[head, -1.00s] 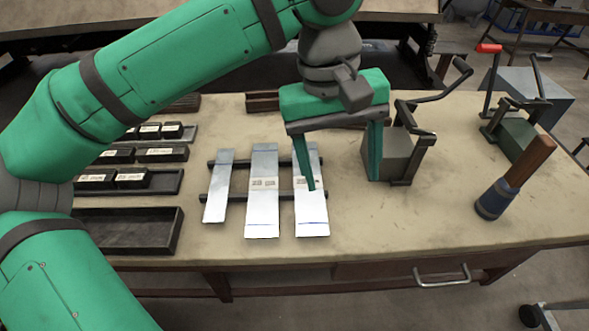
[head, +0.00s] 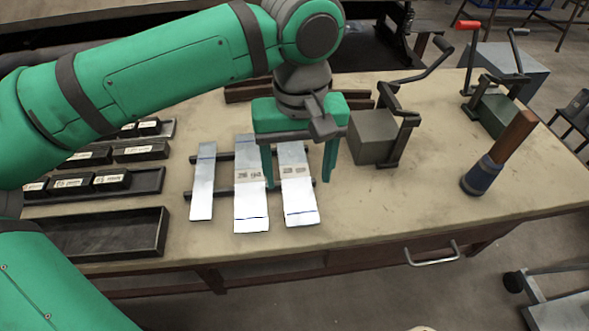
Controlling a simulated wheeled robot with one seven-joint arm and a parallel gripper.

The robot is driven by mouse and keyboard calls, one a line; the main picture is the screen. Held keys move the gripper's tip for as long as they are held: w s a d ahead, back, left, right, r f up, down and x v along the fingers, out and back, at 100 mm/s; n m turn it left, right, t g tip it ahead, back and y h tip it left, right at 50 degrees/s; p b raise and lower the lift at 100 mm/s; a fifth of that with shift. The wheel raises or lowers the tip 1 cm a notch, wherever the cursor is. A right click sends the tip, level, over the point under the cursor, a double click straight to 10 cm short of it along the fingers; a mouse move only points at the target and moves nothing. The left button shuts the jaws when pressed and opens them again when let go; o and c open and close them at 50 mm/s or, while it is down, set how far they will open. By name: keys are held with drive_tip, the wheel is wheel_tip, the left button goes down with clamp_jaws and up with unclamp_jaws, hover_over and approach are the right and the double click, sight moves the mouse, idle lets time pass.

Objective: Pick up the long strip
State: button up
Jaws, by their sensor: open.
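Three pale metal strips lie side by side across two dark bars on the bench: a left strip (head: 202,185), a middle strip (head: 251,210) and a right strip (head: 299,205). The middle one looks slightly longest, but the lengths are close. The middle and right strips bear small printed labels; a blue line crosses the right strip near its front end. My gripper (head: 299,184) is open and points down over the right strip, one finger on each side of it in the picture. I cannot tell the fingers' height or any contact.
A grey block with a dark lever clamp (head: 373,137) stands close to the right of my gripper. Black trays, including an empty one (head: 105,236), line the left side. The bench (head: 400,220) is clear at front right.

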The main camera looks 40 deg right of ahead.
sight(297, 192)
drive_tip(key=shift+f, duration=1.65)
drive_tip(key=shift+w, duration=0.15)
drive_tip(key=c, duration=1.1)
drive_tip(key=shift+c, duration=0.2)
drive_tip(key=shift+r, duration=0.15)
